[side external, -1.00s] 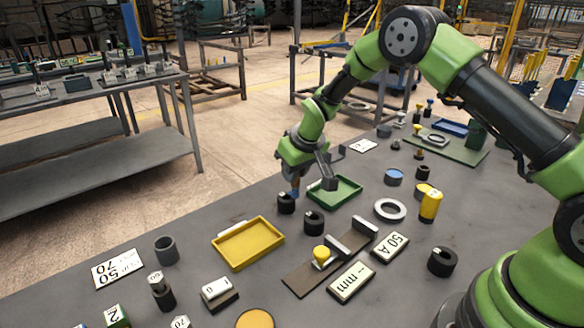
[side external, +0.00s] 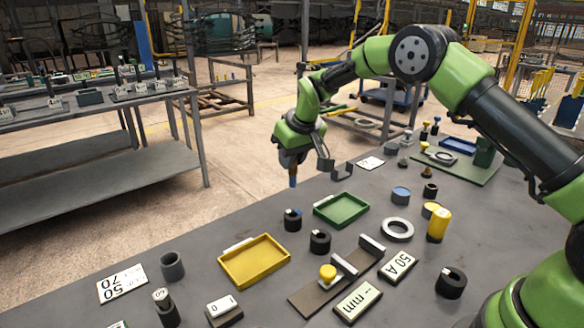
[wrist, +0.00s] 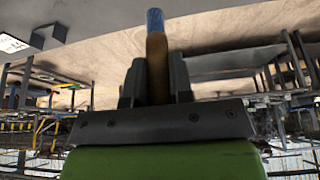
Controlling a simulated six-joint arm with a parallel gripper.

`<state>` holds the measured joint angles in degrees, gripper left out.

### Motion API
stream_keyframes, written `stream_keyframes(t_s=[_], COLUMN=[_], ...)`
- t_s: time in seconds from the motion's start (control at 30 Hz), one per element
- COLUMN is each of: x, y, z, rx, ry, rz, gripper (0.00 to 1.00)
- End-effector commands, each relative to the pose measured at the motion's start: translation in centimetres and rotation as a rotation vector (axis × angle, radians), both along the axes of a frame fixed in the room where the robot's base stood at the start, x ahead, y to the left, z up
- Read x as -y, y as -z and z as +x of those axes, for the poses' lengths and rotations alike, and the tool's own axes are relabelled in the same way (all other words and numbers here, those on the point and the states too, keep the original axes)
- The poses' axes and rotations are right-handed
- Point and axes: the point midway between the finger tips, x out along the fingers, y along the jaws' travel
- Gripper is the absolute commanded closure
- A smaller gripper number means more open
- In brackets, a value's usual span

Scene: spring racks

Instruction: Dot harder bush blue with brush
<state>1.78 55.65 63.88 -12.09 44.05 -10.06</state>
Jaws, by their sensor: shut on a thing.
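My gripper (side external: 291,163) is shut on the brush (side external: 293,180), which hangs tip down with a blue end. In the wrist view the brush (wrist: 156,60) stands between the fingers, with a brown handle and blue tip. The brush tip is in the air above and apart from a black bush (side external: 292,221), which shows what looks like a small blue mark on top. A second black bush (side external: 320,243) stands to its right and nearer, with a small pale mark. Which bush is harder cannot be told by sight.
A green tray (side external: 341,211) and a yellow tray (side external: 254,262) lie empty near the bushes. The table's far edge is close.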

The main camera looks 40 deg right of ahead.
Motion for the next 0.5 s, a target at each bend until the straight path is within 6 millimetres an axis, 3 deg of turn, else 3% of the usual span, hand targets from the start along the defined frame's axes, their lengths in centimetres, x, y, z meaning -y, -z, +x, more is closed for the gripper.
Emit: stream_keyframes(t_s=[0.2,0.5], x=[0.0,0.0], y=[-1.7,-1.9], z=[0.0,0.0], rx=[0.002,0.001], ry=[0.0,-0.001], rz=[0.0,0.0], gripper=[1.0,1.0])
